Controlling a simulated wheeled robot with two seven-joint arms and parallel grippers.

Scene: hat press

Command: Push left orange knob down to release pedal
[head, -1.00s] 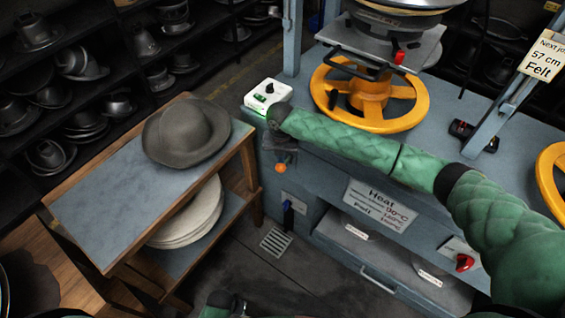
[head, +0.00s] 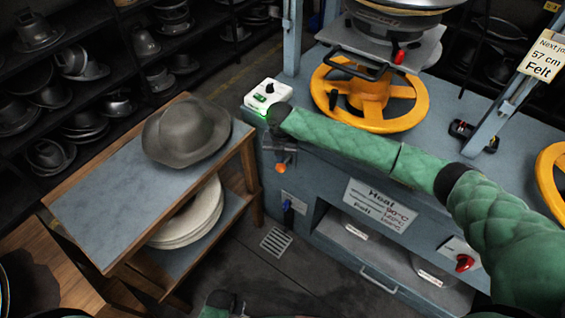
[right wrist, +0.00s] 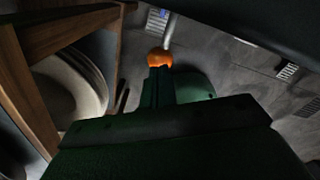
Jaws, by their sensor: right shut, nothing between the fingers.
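The left orange knob (head: 281,168) sits low on the front left of the blue-grey press (head: 330,170). My right gripper (head: 285,157) points down right above it, with its fingers shut and empty. In the right wrist view the orange knob (right wrist: 159,57) is just beyond the tips of the shut fingers (right wrist: 160,75). I cannot tell whether they touch it. A pale rod runs on behind the knob. I cannot pick out the pedal for certain. A green and dark piece of my left arm (head: 220,303) shows at the bottom edge; its fingers are not clear.
A wooden shelf table with a blue-grey top (head: 100,215) stands left of the press, bearing a grey hat (head: 185,132). Pale discs (head: 190,220) lie on its lower shelf. A white control box (head: 268,95) and yellow handwheel (head: 415,105) are above. Floor around the grate (head: 276,241) is clear.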

